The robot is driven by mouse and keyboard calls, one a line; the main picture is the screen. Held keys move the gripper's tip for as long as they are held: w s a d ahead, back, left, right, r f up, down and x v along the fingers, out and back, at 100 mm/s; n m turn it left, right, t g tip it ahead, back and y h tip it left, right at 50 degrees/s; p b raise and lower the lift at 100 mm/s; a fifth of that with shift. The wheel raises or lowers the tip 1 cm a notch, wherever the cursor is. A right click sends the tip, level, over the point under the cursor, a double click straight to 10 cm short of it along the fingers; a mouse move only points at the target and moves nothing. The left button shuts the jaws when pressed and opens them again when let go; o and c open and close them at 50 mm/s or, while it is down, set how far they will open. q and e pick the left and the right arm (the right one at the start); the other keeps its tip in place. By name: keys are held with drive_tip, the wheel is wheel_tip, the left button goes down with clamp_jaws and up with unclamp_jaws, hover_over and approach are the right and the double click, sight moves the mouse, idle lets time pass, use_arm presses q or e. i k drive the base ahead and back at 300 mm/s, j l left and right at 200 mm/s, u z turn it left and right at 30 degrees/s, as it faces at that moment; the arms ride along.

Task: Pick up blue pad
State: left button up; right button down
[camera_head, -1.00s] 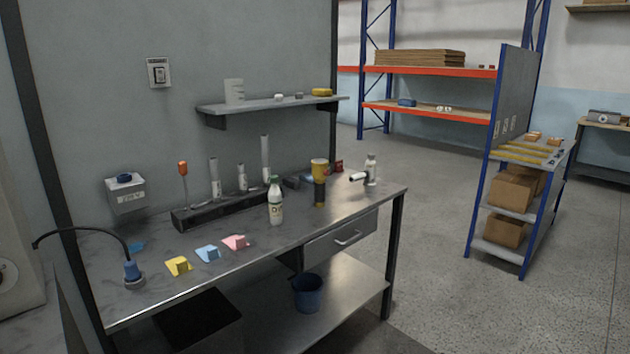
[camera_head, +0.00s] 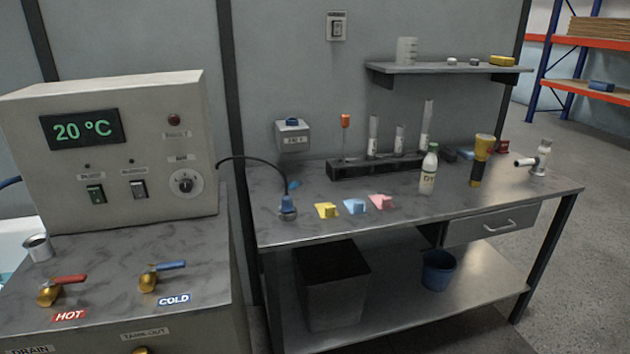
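A light blue pad (camera_head: 355,207) with a raised block on it lies on the grey metal workbench (camera_head: 430,207). It sits between a yellow pad (camera_head: 327,211) on its left and a pink pad (camera_head: 382,202) on its right, all near the front edge. A darker blue piece (camera_head: 293,185) lies farther back, partly hidden behind the blue-based device with a black cable (camera_head: 287,207). Neither of my grippers shows in the head view.
A control cabinet (camera_head: 110,150) with a 20 °C display and valve handles stands at the left. A bottle (camera_head: 429,169), a black rack (camera_head: 380,167) and a yellow-black flashlight (camera_head: 481,160) stand on the bench. A bin (camera_head: 330,290) and a blue bucket (camera_head: 438,270) are below.

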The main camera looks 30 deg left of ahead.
sight(466, 152)
drive_tip(key=i+l+z, duration=0.55)
drive_tip(key=i, duration=0.35)
drive_tip(key=i+l+z, duration=0.15)
drive_tip(key=i+z, duration=0.15)
drive_tip(key=i, duration=0.15)
drive_tip(key=i+z, duration=0.3)
drive_tip(key=i, duration=0.2)
drive_tip(key=i+u, duration=0.1)
drive_tip(key=i, duration=0.6)
drive_tip(key=i+l, duration=0.15)
drive_tip(key=i, duration=0.55)
drive_tip(key=i+l+u, duration=0.15)
drive_tip(key=i, duration=0.55)
drive_tip(key=i+l+u, duration=0.1)
drive_tip(key=i+u, duration=0.3)
drive_tip(key=i+l+u, duration=0.2)
drive_tip(key=u, duration=0.25)
drive_tip(key=i+l+u, duration=0.55)
drive_tip(key=l+u, duration=0.15)
drive_tip(key=u, duration=0.15)
drive_tip(key=i+l+u, duration=0.15)
drive_tip(key=l+u, duration=0.25)
